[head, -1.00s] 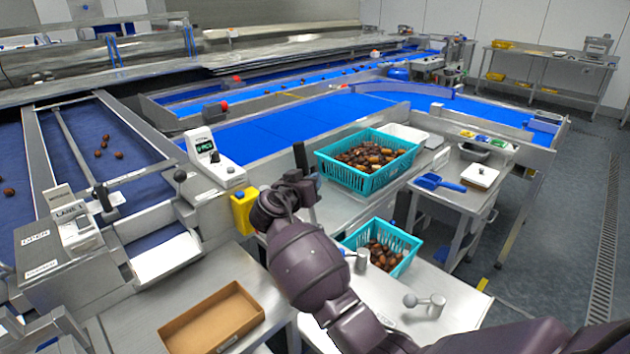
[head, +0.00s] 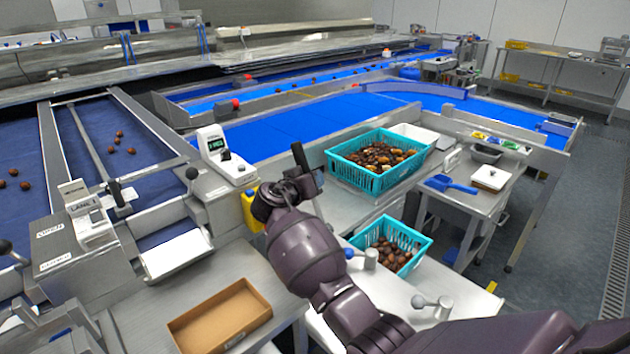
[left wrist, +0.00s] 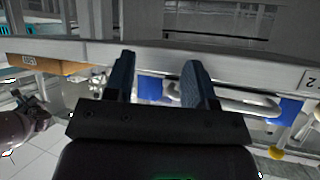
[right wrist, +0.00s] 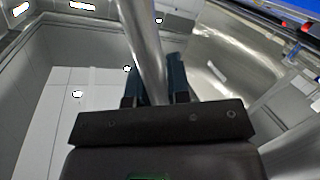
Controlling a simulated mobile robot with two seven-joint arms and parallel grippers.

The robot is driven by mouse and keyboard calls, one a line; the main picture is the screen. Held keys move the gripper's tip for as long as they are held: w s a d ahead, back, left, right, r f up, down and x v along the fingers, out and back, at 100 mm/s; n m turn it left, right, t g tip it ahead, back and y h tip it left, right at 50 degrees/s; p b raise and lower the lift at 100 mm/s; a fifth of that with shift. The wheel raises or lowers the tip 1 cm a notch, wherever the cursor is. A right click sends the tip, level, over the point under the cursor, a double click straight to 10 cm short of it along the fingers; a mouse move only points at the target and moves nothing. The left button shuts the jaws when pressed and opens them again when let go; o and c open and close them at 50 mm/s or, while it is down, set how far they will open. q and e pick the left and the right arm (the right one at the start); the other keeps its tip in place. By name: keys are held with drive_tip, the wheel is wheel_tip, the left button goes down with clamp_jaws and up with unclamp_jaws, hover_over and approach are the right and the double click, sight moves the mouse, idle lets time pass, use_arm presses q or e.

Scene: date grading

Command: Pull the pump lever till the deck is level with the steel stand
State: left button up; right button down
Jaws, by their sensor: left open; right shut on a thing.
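My right gripper (head: 311,178) is over the steel bench, left of the upper teal crate. In the right wrist view it is shut on a round steel bar (right wrist: 143,45), which appears to be the pump lever; the head view hides the grip. My left gripper (left wrist: 160,80) is open and empty in front of a steel edge, and lies outside the head view. The steel bench (head: 345,210) carries the upper crate. A lower white surface (head: 385,300) is beside it. I cannot tell which surface is the deck or the stand.
Teal crates of dates stand high (head: 372,178) and low (head: 412,268). A cardboard tray (head: 220,318) lies at the front left. A side table (head: 462,205) holds a blue scoop (head: 443,184). Blue conveyors run behind. The floor at right is clear.

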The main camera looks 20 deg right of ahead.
drive_tip(key=shift+w+a, duration=0.2)
drive_tip(key=shift+s+d+r+m+t+b, duration=0.2)
drive_tip(key=shift+s+m+b, duration=0.2)
drive_tip(key=shift+s+b, duration=0.15)
drive_tip(key=shift+s+d+r+m+t+b, duration=0.2)
drive_tip(key=shift+s+m+b, duration=0.2)
drive_tip(key=shift+s+b, duration=0.1)
drive_tip(key=shift+s+d+r+m+t+h+b, duration=0.15)
drive_tip(key=shift+s+d+m+b, duration=0.1)
drive_tip(key=shift+s+m+b, duration=0.35)
drive_tip(key=shift+s+d+r+m+t+h+b, duration=0.1)
drive_tip(key=shift+s+d+m+t+h+b, duration=0.1)
drive_tip(key=shift+s+m+b, duration=0.35)
drive_tip(key=shift+s+f, duration=0.1)
drive_tip(key=shift+s, duration=0.05)
